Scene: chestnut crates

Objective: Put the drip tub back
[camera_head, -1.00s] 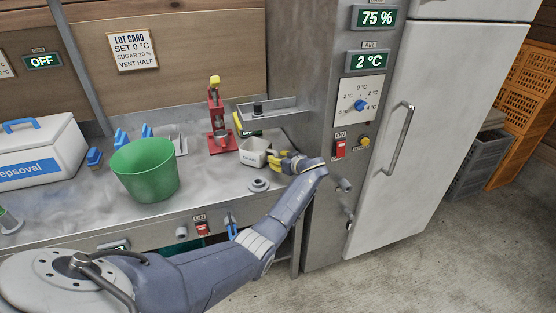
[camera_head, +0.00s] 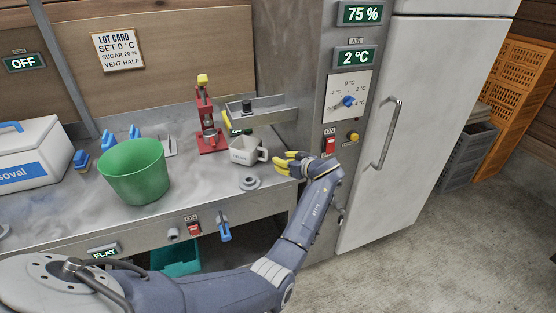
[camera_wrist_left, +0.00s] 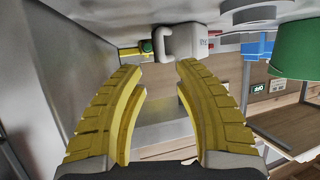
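The drip tub, a small white tub (camera_head: 243,152) with a loop handle on its right, stands upright on the steel bench by the cabinet's left side. In the left wrist view, which looks upside down, its white handle (camera_wrist_left: 182,43) shows beyond my fingertips. My left gripper (camera_head: 283,160) has yellow fingers and is just right of the tub, apart from it. The wrist view shows the fingers (camera_wrist_left: 158,72) spread with nothing between them. My right gripper is not in view.
A red press (camera_head: 208,118) stands behind the tub, with a small metal shelf (camera_head: 268,118) beside it. A green bucket (camera_head: 135,172) and a white cool box (camera_head: 30,155) stand left. A grey round fitting (camera_head: 249,183) lies in front of the tub. A tall cabinet blocks the right.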

